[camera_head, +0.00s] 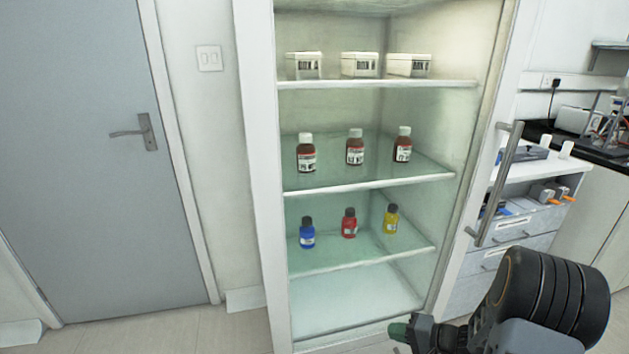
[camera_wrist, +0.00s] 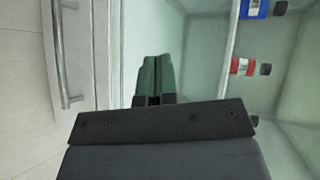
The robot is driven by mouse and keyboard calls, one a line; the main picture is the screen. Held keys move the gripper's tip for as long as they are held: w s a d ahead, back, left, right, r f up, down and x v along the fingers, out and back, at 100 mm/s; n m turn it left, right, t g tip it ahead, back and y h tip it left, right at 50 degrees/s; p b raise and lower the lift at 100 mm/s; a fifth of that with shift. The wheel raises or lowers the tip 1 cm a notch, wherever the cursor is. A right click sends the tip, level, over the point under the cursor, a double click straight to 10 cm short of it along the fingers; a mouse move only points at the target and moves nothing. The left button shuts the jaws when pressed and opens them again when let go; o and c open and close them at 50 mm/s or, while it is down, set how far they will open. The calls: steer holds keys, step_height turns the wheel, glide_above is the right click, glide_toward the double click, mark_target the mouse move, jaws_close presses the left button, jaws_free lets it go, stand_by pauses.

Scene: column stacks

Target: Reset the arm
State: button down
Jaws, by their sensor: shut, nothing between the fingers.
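My arm reaches in from the lower right of the head view, in front of the open cabinet (camera_head: 262,180). My gripper (camera_head: 398,332) has green fingertips and sits low, near the cabinet's bottom front edge. In the wrist view my gripper (camera_wrist: 152,75) shows its two green fingers pressed together, with nothing between them. The gripper touches no bottle in either view.
Blue (camera_head: 307,232), red (camera_head: 349,223) and yellow (camera_head: 391,219) bottles stand on the lower shelf. Several brown bottles and white boxes (camera_head: 359,64) are above. The open door's handle (camera_head: 497,185) is right, by drawers (camera_head: 515,240). Floor at left is clear.

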steer(key=s+a+r+n+g+h+p, duration=0.1)
steer(key=s+a+r+n+g+p, duration=0.15)
steer(key=r, duration=0.35)
steer(key=s+a+r+n+g+h+p, duration=0.1)
steer(key=s+a+r+g+p, duration=0.15)
steer(key=r, duration=0.45)
steer(key=s+a+r+n+g+h+p, duration=0.1)
steer(key=s+a+r+n+p, duration=0.1)
steer(key=r+p, duration=0.3)
steer(key=s+d+r+n+t+h+p, duration=0.1)
steer(key=r+h+p, duration=0.3)
steer(key=r, duration=0.6)
steer(key=s+d+r+n+t+h+p, duration=0.1)
steer(key=s+r+h+p, duration=0.3)
steer(key=r, duration=0.6)
steer(key=shift+s+p, duration=0.35)
steer(key=shift+p, duration=0.25)
steer(key=shift+a, duration=0.1)
